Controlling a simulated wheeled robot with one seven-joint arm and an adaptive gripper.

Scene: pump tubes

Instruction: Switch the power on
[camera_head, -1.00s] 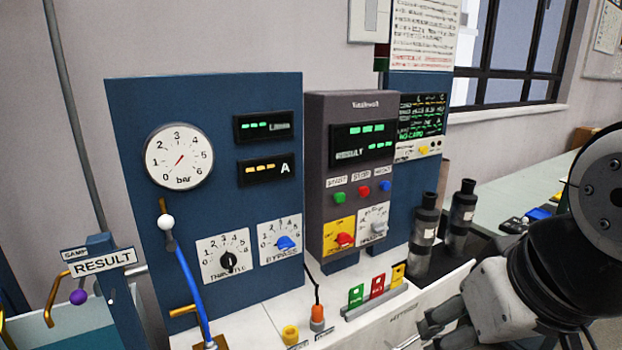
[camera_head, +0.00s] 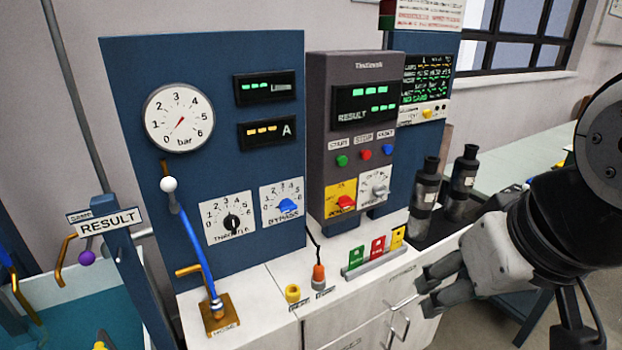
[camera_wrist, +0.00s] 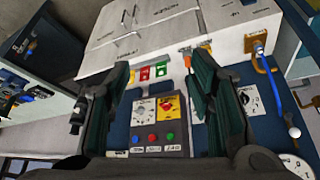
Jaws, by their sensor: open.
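A red rotary switch (camera_head: 345,203) sits on a yellow plate low on the left of the dark grey control box (camera_head: 348,95). A grey dial (camera_head: 378,190) on a pale plate is beside it. In the wrist view the red switch (camera_wrist: 166,103) shows between my fingers, with the box turned upside down. My gripper (camera_head: 430,288) is open and empty, right of and below the box, in front of the white cabinet, apart from the switch. Both fingers also frame the wrist view (camera_wrist: 160,65). The box's displays are lit green.
Green, red and yellow cards (camera_head: 377,248) stand in a rack on the counter below the box. Dark bottles (camera_head: 426,185) stand right of it. A blue panel (camera_head: 225,130) with gauge and knobs is left. A yellow socket (camera_head: 293,293) and orange plug (camera_head: 319,273) are in front.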

